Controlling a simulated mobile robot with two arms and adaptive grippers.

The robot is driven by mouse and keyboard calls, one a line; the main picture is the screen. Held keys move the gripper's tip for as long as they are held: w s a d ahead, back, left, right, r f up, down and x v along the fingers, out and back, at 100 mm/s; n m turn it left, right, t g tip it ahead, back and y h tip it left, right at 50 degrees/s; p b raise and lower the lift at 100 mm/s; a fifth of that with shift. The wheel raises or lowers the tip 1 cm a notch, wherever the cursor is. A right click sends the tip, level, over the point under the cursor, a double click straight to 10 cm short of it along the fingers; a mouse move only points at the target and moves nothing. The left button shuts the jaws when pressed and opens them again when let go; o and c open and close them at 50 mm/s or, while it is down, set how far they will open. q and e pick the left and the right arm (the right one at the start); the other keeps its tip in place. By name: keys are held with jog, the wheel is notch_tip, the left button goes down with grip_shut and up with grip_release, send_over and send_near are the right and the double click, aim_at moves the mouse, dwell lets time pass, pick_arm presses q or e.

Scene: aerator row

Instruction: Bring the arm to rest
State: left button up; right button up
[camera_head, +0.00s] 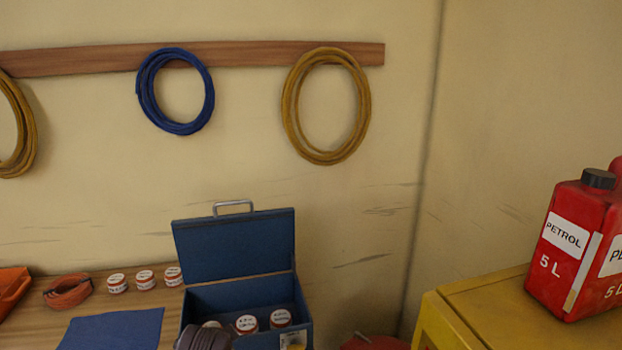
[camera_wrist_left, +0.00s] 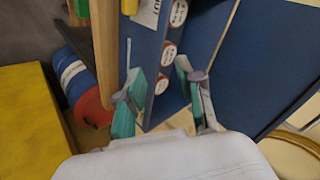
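My left gripper (camera_wrist_left: 159,76) shows in the left wrist view, its two teal-padded fingers spread apart with nothing held between them. It is above the open blue metal box (camera_head: 240,292), near the jars in it. Several white-labelled jars with red edges are in view; one stands in the box at its right (camera_head: 280,318), another at its middle (camera_head: 246,324). In the head view a dark ribbed part at the bottom edge partly covers the box's front left corner. My right gripper is in neither view.
The wooden bench (camera_head: 90,312) carries a blue mat (camera_head: 112,330), an orange coil (camera_head: 68,291), an orange tray (camera_head: 12,288) and several small jars. A red petrol can (camera_head: 575,250) stands on a yellow cabinet (camera_head: 490,312) at right. Hose coils hang on the wall.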

pick_arm(q)
jog(key=s+f+n+g+h, duration=0.1)
jog(key=s+f+n+g, duration=0.3)
jog(key=s, duration=1.3)
jog(key=s+f+n+g+h, duration=0.1)
jog(key=s+f+n, duration=0.35)
jog(key=s, duration=1.25)
notch_tip(320, 180, down, 32)
jog(key=s+m+g+b, duration=0.1)
jog(key=b, duration=0.4)
jog(key=s+a+f+g+b, duration=0.1)
jog(key=s+a+f+b, duration=0.1)
jog(key=s+f, duration=1.5)
notch_tip(320, 180, down, 2)
jog(key=shift+a+f+g+b, duration=0.2)
jog(key=shift+a+g+b, duration=0.15)
jog(key=shift+b, duration=0.35)
